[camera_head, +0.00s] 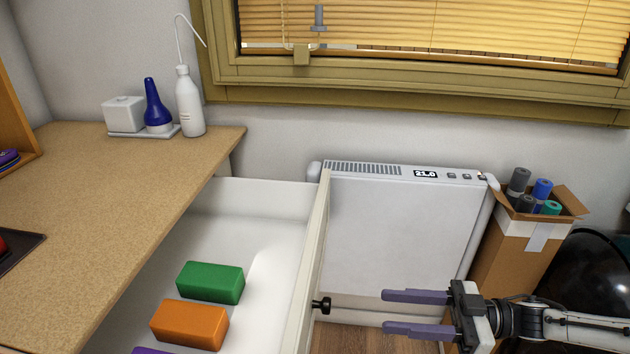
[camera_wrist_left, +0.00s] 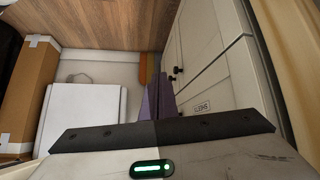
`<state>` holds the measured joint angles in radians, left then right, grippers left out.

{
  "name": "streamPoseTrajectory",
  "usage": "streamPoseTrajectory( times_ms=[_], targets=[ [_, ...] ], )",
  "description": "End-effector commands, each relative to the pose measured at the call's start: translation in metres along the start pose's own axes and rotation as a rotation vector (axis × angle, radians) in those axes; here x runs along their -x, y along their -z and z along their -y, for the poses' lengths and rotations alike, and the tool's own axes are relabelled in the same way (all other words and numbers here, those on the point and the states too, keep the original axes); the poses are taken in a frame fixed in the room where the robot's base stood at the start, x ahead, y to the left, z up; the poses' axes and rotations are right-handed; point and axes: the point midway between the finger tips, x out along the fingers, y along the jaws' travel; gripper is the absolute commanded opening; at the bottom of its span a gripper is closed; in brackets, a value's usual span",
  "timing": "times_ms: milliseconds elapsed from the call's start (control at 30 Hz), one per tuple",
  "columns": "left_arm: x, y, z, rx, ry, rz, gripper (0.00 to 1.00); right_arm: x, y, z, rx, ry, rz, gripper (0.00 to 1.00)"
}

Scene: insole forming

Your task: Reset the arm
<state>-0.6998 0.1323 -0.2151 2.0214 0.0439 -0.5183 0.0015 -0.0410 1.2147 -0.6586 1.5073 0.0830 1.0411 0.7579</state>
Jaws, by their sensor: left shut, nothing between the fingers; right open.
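My right gripper (camera_head: 385,312) comes in from the right in the head view. Its two purple fingers are spread apart and point left, with nothing between them. They are in front of the white heater, to the right of the open drawer's black knob (camera_head: 321,305) and apart from it. My left gripper (camera_wrist_left: 160,90) is seen in the left wrist view, its purple fingers shut together and empty. The left arm does not show in the head view.
The open white drawer (camera_head: 262,206) holds a green block (camera_head: 210,282), an orange block (camera_head: 189,324) and a partly cut-off purple block (camera_head: 150,351). A wooden desktop (camera_head: 120,190) is at left. A heater (camera_head: 395,235) and a cardboard box (camera_head: 510,250) stand beyond.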

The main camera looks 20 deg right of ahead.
Motion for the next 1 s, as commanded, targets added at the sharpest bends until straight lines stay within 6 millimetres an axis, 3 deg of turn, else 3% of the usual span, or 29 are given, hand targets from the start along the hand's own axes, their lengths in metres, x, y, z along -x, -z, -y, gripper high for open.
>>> streamPoseTrajectory(
  times_ms=[167,400,533,667,800,1000],
  targets=[
    [0.001,0.001,0.0,0.0,0.0,0.001,0.0,-0.009,-0.005,0.004,-0.004,-0.02,-0.004,0.43],
    [0.011,0.011,0.0,0.0,0.002,0.001,0.0,-0.079,-0.055,0.037,-0.046,-0.279,0.041,0.43],
    [0.016,0.019,0.0,-0.001,0.005,-0.003,0.0,-0.102,-0.085,0.058,-0.098,-0.462,0.157,0.43],
    [0.018,0.023,0.002,-0.002,0.009,-0.004,0.0,-0.106,-0.111,0.082,-0.173,-0.602,0.305,0.43],
    [0.022,0.026,0.003,-0.001,0.011,-0.003,0.0,-0.094,-0.137,0.115,-0.279,-0.713,0.497,0.43],
    [0.025,0.028,0.003,0.0,0.014,-0.003,0.0,-0.074,-0.157,0.15,-0.38,-0.763,0.677,0.43]
  ],
)
